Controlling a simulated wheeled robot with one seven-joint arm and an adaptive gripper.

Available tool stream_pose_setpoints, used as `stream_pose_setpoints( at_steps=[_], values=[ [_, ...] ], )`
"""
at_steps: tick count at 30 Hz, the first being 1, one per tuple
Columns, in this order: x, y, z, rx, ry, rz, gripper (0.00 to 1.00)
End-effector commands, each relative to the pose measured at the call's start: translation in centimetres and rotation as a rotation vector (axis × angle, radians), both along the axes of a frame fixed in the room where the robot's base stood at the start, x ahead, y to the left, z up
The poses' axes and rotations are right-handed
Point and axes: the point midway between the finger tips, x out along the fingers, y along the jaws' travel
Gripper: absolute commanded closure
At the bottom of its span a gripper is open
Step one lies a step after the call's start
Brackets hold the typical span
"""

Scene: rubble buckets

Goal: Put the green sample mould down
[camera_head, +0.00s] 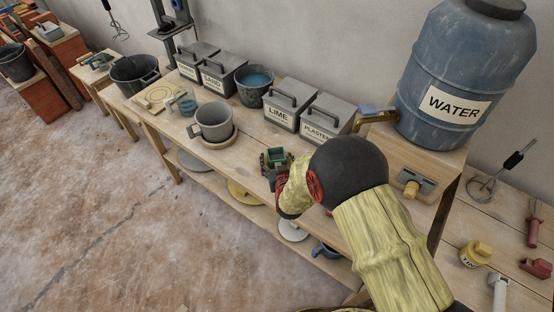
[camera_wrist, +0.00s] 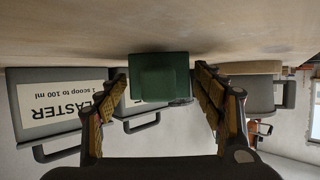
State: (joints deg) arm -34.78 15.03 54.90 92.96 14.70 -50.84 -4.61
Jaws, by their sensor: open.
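The green sample mould (camera_head: 276,155) is near the front edge of the workbench (camera_head: 180,121), in front of the lime box. In the wrist view, which is upside down, the green sample mould (camera_wrist: 160,78) appears to rest on the wooden bench top (camera_wrist: 60,38). My gripper (camera_wrist: 160,88) is open, with one finger on each side of the mould and a narrow gap showing on both sides. In the head view my gripper (camera_head: 275,167) is partly hidden by my arm. The mould's underside is not visible.
The lime box (camera_head: 282,115) and plaster box (camera_head: 323,127) stand behind the mould. A grey mug-like pot (camera_head: 213,122) stands to the left. The blue water barrel (camera_head: 461,70) is at the right. Bare bench lies between the pot and the mould.

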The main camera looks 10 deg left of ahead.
Motion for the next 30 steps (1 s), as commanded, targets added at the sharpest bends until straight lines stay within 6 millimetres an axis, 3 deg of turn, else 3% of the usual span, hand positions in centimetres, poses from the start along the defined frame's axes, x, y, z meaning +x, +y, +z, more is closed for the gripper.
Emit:
stream_pose_setpoints(
  at_steps=[6,21,30],
  values=[
    [-0.2,-0.1,0.6,0.000,0.000,0.000,0.32],
    [-8.2,-3.4,4.2,0.000,0.001,0.000,0.32],
    [-10.2,-4.2,4.9,0.000,0.001,0.000,0.32]
  ],
)
